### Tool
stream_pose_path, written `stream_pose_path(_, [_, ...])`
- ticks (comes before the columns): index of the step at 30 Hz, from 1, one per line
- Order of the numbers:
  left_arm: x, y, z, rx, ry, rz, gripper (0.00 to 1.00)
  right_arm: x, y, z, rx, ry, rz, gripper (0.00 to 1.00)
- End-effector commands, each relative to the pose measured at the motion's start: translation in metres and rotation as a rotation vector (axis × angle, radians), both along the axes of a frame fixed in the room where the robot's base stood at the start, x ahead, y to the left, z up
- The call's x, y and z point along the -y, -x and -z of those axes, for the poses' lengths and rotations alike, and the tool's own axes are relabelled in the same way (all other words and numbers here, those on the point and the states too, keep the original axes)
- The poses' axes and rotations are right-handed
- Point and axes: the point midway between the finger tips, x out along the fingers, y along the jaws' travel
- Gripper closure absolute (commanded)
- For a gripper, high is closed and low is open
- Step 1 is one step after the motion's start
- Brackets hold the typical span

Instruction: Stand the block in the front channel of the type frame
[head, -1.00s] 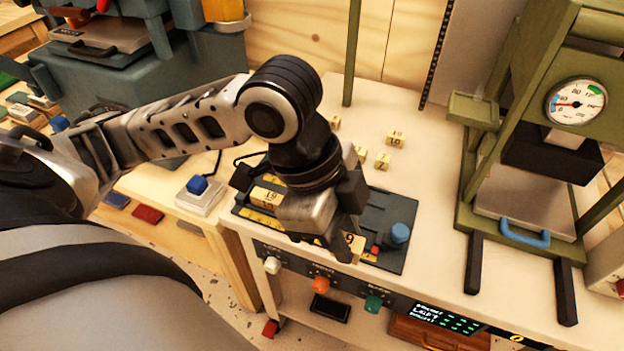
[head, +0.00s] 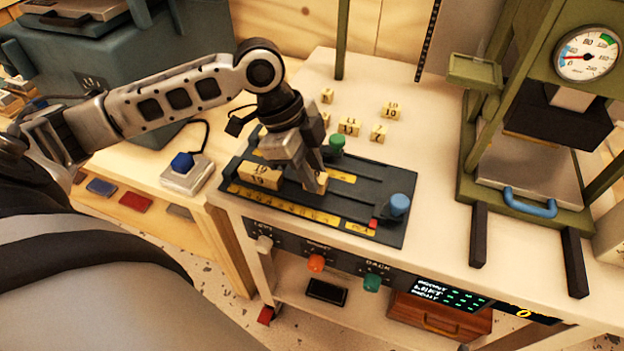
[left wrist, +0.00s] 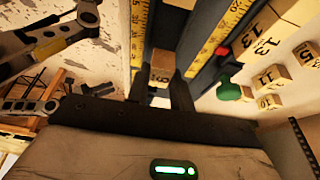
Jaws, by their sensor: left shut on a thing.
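The dark type frame (head: 372,222) lies on the pale bench, with yellow scale strips along its channels. My left gripper (head: 314,184) is shut on a small yellow block (head: 322,182). The fingers point down and the block is at the line of the front channel. I cannot tell whether it touches the channel floor. A longer numbered block (head: 261,176) sits to its left in the front channel. My right gripper is not in view.
A blue knob (head: 398,206) stands at the frame's right end and a green knob (head: 337,143) behind the gripper. Several loose number blocks (head: 349,126) lie behind the frame. A green press (head: 535,150) with a gauge stands at right. Bare bench lies between.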

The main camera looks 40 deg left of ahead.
Motion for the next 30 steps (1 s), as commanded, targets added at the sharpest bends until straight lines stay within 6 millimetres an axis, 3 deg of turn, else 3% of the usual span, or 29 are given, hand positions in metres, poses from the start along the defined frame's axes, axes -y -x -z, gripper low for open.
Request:
stream_pose_path(4, [0.001, 0.002, 0.024, -0.005, 0.001, 0.002, 0.99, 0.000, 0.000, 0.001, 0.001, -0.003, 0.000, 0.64])
stream_pose_path(15, [0.001, 0.002, 0.028, -0.003, 0.001, 0.002, 0.99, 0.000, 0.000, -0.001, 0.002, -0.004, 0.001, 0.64])
stream_pose_path(16, [0.001, 0.002, 0.028, -0.002, 0.001, 0.002, 0.72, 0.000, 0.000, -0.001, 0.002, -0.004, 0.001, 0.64])
stream_pose_path(18, [0.001, 0.002, 0.028, -0.002, 0.001, 0.002, 0.56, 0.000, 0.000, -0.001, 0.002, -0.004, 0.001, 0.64])
stream_pose_path(30, [-0.002, 0.002, 0.019, 0.000, -0.001, 0.001, 0.56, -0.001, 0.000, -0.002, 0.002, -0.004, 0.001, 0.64])
